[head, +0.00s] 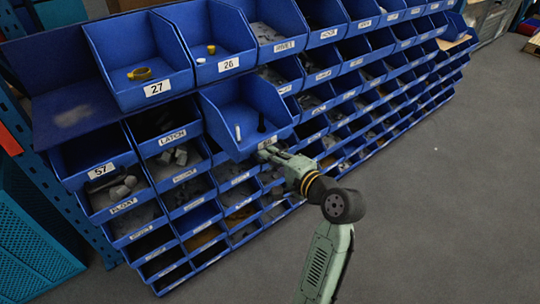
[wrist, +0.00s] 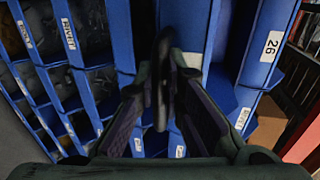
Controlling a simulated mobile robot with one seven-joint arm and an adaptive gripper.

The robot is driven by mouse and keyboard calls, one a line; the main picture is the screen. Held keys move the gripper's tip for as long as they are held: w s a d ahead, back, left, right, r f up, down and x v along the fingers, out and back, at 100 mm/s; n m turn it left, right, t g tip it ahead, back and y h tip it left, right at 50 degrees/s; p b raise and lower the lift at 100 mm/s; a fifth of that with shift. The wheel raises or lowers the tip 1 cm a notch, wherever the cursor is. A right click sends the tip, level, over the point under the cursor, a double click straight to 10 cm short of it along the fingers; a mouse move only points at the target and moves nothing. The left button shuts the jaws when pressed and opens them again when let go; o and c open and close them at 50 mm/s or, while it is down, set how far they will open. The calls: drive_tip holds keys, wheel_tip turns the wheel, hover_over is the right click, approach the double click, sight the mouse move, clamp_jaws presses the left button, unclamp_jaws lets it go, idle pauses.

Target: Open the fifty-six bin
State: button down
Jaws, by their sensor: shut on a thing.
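A blue bin (head: 235,108) in the second row sticks out further than its neighbours. It holds a small white piece and a black piece standing upright. Its front label (head: 268,142) is small, partly covered by my gripper, and I cannot read its number for sure. My gripper (head: 266,154) is at the lower front edge of this bin, shut on it.
Bins 27 (head: 155,95) and 26 (head: 228,70) stand above. Bin 57 (head: 100,175) and the LATCH bin (head: 172,138) are to the left. More labelled bins fill the rack right and below. The grey floor (head: 430,200) at right is clear.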

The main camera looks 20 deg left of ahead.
drive_tip(key=c, duration=1.9)
unclamp_jaws()
drive_tip(key=shift+c, duration=0.2)
drive_tip(key=v, duration=1.2)
